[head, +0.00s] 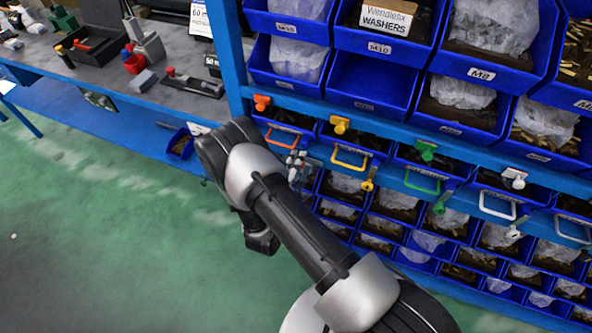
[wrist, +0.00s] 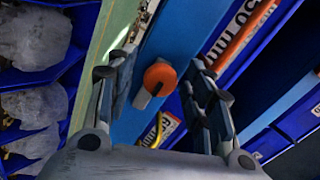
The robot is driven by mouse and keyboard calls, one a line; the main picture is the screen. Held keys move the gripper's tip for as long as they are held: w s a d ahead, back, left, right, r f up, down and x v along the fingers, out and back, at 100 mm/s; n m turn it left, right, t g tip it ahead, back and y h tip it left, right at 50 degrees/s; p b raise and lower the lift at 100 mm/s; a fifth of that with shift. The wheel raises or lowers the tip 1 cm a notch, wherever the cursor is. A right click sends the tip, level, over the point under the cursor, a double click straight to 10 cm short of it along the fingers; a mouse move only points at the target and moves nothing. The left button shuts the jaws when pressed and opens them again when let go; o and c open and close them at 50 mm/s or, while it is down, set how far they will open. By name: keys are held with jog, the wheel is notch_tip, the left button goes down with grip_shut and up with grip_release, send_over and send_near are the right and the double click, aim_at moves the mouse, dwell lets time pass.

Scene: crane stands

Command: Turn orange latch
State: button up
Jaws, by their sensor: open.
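The orange latch (head: 262,102) sits on the blue rail above the drawer with the orange handle (head: 283,129), at the left end of the latch row. In the wrist view the orange latch (wrist: 160,78) is a round knob with a dark slot, on a blue strip between my two fingers. My gripper (wrist: 161,70) is open, with a finger on each side of the knob and visible space on both sides. In the head view my gripper (head: 298,165) is small, partly behind my arm, in front of the drawers below the latch. Whether it touches anything cannot be told.
Yellow (head: 340,125), green (head: 427,148) and white (head: 514,177) latches follow to the right on the same rail. Blue bins (head: 372,82) stand above and several small bins below. A grey workbench (head: 120,95) with tools is at the left. Green floor (head: 90,240) is open at lower left.

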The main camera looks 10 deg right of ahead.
jog(key=v, duration=1.2)
